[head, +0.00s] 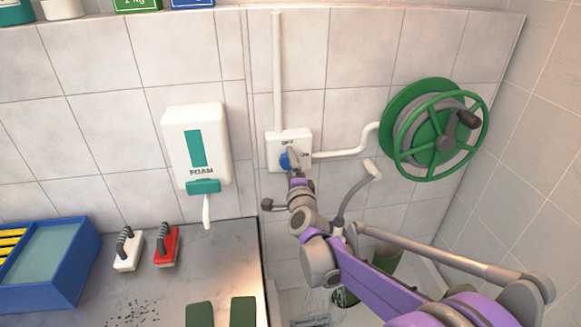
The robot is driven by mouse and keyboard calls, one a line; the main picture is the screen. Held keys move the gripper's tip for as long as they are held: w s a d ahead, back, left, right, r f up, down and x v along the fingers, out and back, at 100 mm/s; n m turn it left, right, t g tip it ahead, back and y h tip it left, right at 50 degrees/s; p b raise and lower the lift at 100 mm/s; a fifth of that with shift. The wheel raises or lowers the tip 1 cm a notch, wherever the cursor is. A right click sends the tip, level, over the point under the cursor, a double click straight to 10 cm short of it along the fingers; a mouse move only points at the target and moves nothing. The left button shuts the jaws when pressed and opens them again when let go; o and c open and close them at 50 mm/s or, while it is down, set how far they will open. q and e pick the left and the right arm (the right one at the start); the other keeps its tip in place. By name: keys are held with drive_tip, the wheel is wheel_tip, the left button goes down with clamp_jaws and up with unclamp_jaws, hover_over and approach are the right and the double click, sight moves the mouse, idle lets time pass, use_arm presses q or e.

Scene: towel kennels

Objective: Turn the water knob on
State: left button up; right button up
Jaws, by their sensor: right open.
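The water knob (284,162) is blue and sits on a white wall plate (275,149) marked OFF at the top and ON at the right. A grey pointer on it shows just below the OFF mark. My right gripper (292,168) is open at the knob, in front of its right side; whether it touches the knob I cannot tell. The gripper and wrist hide part of the knob and the lower plate. My left gripper is not in view.
A green hose reel (437,130) hangs to the right and a white foam dispenser (197,147) to the left.

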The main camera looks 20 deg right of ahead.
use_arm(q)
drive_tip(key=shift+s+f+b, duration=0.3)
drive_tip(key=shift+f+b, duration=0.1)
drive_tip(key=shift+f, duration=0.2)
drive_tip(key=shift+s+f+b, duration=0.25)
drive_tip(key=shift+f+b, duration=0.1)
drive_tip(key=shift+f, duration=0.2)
use_arm(e)
drive_tip(key=v, duration=1.1)
